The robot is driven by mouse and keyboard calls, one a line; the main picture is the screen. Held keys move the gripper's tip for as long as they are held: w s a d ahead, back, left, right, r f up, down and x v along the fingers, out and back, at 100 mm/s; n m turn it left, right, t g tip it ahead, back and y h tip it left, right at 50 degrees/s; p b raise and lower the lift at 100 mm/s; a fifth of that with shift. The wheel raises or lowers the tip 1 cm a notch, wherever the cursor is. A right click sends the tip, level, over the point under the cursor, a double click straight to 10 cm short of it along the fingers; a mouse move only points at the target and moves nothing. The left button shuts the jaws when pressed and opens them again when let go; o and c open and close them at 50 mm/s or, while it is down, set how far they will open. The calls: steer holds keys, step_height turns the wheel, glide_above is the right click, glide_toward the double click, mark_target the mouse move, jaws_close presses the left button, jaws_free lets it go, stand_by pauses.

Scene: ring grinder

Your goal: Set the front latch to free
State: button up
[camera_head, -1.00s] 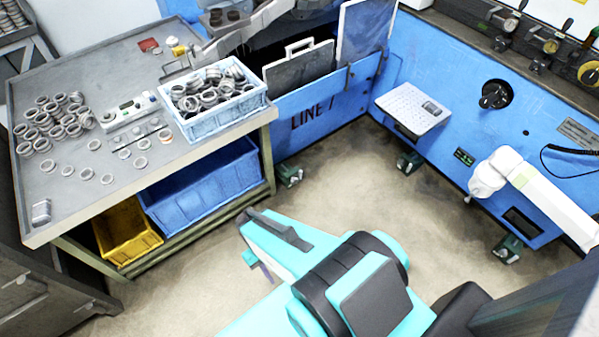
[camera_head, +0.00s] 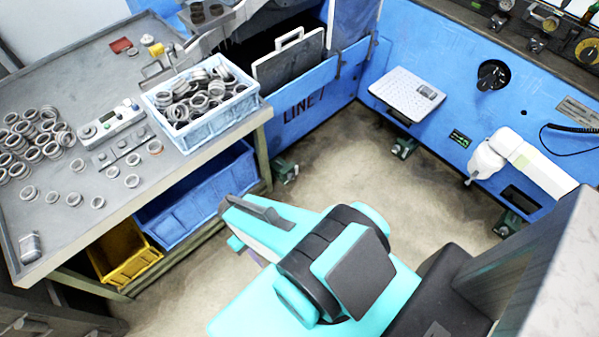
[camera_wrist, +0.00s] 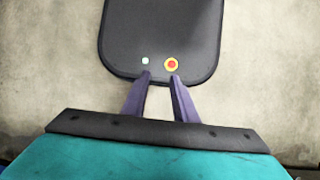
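I cannot clearly make out a part that is the front latch. A black round knob (camera_head: 492,75) sits on the blue machine front (camera_head: 440,60). A grey plate with a handle (camera_head: 290,62) leans at the blue panel marked LINE, with small dark brackets beside it. My gripper (camera_wrist: 160,76) shows in the wrist view as two purple fingers, apart, with nothing between them. It points down over a dark rounded base with a red-and-yellow button, above bare floor. In the head view my gripper is mostly hidden by my teal arm.
A grey table (camera_head: 60,100) at left holds many loose rings, a blue crate of rings (camera_head: 205,115) and a control box (camera_head: 110,125). A blue bin (camera_head: 200,200) and a yellow bin (camera_head: 125,255) are below. A white tray (camera_head: 405,95) juts from the machine.

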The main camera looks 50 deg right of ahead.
steer(key=shift+a, duration=0.25)
